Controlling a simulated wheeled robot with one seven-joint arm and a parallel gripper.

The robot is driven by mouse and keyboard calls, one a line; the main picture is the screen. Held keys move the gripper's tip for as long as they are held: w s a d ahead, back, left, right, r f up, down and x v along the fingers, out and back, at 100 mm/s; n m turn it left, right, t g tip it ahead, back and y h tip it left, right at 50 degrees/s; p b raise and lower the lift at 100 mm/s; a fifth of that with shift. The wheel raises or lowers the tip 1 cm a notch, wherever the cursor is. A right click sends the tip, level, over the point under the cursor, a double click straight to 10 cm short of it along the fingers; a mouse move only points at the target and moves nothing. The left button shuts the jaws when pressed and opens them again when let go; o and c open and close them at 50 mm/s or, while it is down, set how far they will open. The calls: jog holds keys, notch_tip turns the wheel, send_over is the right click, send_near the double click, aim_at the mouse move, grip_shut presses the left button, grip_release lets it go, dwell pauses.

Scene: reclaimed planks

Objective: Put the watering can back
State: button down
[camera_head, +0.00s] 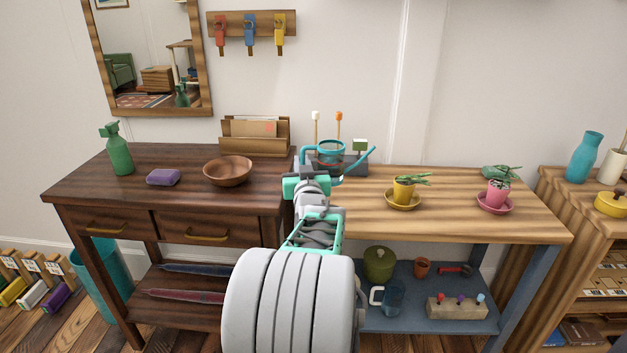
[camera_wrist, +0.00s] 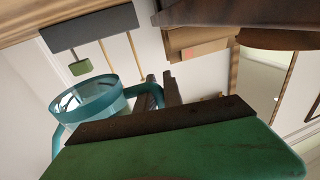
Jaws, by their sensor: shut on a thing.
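The watering can (camera_head: 331,150) is teal with an open round top; its thin spout points right and its handle is on the left. It shows in the wrist view too (camera_wrist: 88,98), tilted by the camera's angle. My gripper (camera_head: 306,170) is shut on the can's handle side, with the can in front of the back wall near the seam of the two tables. The fingers and arm hide the handle partly, and I cannot tell whether the can's base clears the surface. A dark grey holder (camera_head: 357,169) with upright tipped sticks stands just behind it.
The dark table (camera_head: 130,160) carries a green spray bottle (camera_head: 118,150), purple sponge (camera_head: 163,177), wooden bowl (camera_head: 228,171) and letter rack (camera_head: 254,142). The light table (camera_head: 450,220) carries a yellow pot (camera_head: 403,191) and pink pot (camera_head: 497,193) on saucers. Its front middle is clear.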

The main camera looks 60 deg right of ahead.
jog(key=shift+g, duration=0.3)
jog(key=shift+s+d+f+b, duration=0.35)
jog(key=shift+f+b, duration=0.2)
jog(key=shift+f, duration=0.7)
jog(key=shift+s+d+f+b, duration=0.4)
jog(key=shift+f+b, duration=0.1)
jog(key=shift+f, duration=0.75)
jog(key=shift+s+d+f+b, duration=0.35)
jog(key=shift+f+b, duration=0.2)
jog(key=shift+f, duration=0.7)
jog(key=shift+f+b, duration=0.8)
